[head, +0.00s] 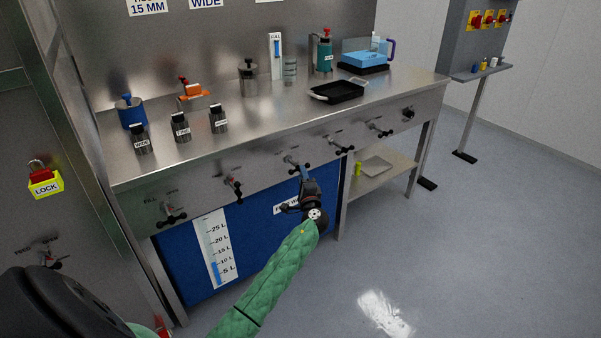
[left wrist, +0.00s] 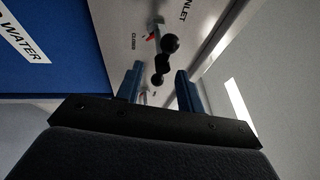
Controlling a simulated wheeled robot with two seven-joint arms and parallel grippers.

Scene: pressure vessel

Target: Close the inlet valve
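The inlet valve handle (left wrist: 162,65), a bar with black ball ends, is on the steel panel in the left wrist view, near the words INLET and CLOSED. A small red pointer (left wrist: 152,37) shows beside its stem. In the head view, a valve handle (head: 293,162) on the bench front is just above my left gripper (head: 306,178). In the left wrist view my left gripper (left wrist: 160,80) is open, its two blue fingers apart. The lower part of the handle appears between the fingertips; I cannot tell whether they touch it. My right gripper is not in view.
Several other valves line the bench front, including ones to the left (head: 233,186) and right (head: 338,143). A blue tank panel (head: 255,240) with a litre scale (head: 218,250) is below. A lower shelf (head: 385,180) stands to the right. The floor in front is clear.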

